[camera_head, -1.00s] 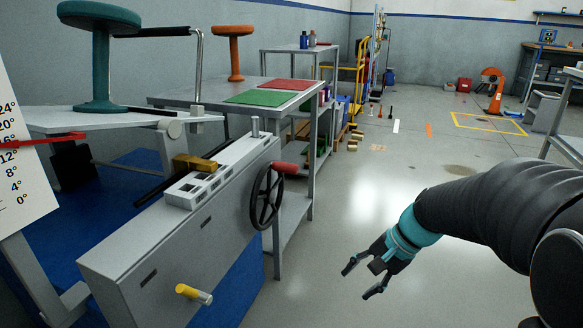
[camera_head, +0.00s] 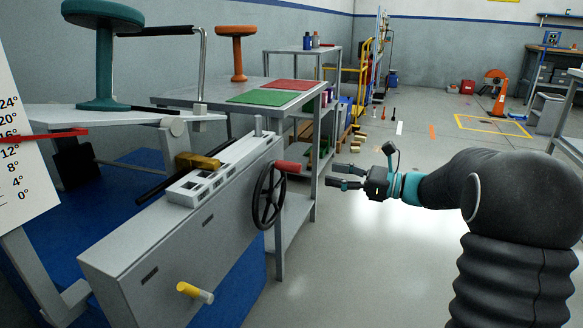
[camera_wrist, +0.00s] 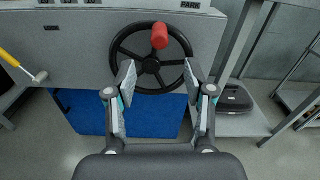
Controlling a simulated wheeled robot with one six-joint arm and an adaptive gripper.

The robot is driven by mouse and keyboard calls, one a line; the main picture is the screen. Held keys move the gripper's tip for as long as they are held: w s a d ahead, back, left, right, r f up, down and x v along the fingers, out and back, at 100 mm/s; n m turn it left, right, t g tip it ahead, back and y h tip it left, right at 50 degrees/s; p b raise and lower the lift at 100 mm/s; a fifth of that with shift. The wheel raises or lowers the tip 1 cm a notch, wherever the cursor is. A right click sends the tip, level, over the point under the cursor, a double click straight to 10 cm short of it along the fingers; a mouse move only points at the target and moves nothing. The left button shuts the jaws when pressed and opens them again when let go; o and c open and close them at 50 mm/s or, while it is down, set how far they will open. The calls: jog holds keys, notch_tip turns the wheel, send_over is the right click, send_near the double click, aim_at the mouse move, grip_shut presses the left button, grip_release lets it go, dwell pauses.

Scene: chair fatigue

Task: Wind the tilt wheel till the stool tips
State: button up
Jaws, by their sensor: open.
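The teal stool (camera_head: 102,50) stands upright on the white tilt platform (camera_head: 75,118). A red pointer (camera_head: 45,135) is near 16° on the scale.
A yellow-handled lever (camera_head: 194,292) sticks out of the housing's front. Behind stands a grey table (camera_head: 200,92) with green and red mats and an orange stool (camera_head: 236,50). A black case (camera_wrist: 233,98) lies on a shelf right of the wheel.

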aim_at(301, 168)
jog(key=x, duration=1.2)
jog(key=shift+a+f, duration=0.1)
grip_shut()
